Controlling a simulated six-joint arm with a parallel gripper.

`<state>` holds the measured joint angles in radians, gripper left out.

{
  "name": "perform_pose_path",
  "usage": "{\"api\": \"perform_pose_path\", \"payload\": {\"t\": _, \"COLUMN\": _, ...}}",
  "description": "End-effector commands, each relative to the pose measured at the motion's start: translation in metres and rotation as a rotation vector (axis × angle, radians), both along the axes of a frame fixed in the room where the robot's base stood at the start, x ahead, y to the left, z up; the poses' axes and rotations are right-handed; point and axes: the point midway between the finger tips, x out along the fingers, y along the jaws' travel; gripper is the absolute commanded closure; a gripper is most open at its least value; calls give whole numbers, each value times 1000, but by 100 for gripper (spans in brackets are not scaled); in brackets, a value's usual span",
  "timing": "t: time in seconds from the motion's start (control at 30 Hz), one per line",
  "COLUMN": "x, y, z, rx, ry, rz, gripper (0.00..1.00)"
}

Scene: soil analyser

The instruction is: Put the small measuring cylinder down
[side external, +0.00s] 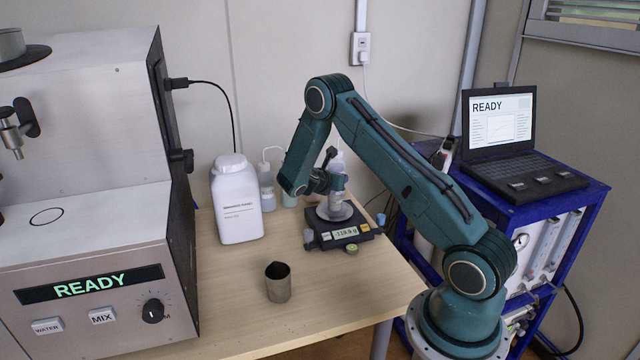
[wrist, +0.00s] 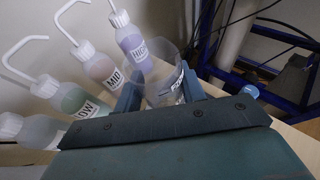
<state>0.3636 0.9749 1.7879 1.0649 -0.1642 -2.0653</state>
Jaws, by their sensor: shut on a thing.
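My gripper (side external: 328,182) is low over the balance at the back of the bench. In the wrist view, its two fingers (wrist: 160,92) are shut on the small measuring cylinder (wrist: 163,72), a clear, open-topped vessel with dark print. In the side view the cylinder (side external: 337,203) looks upright, just above or on the pan of the black balance (side external: 345,238); I cannot tell whether its base touches. The balance display (side external: 346,232) is lit, its figures small and hard to read. My fingers hide part of the cylinder.
Wash bottles (wrist: 112,72) marked LOW, MID and HIGH stand close behind the cylinder. A large white bottle (side external: 237,200) and a metal beaker (side external: 278,284) stand on the bench. The analyser (side external: 85,250) fills the left; a laptop (side external: 505,135) sits on a blue cart.

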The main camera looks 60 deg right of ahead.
Motion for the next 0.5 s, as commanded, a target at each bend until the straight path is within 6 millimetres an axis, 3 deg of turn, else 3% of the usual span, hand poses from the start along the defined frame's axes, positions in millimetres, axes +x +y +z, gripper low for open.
{"api": "perform_pose_path", "payload": {"t": 0.43, "x": 0, "y": 0, "z": -3, "rx": -2, "ry": 0, "rz": 0, "gripper": 100}}
{"api": "perform_pose_path", "payload": {"t": 0.47, "x": 0, "y": 0, "z": -3, "rx": -1, "ry": 0, "rz": 0, "gripper": 56}}
{"api": "perform_pose_path", "payload": {"t": 0.5, "x": 0, "y": 0, "z": -3, "rx": -1, "ry": 0, "rz": 0, "gripper": 48}}
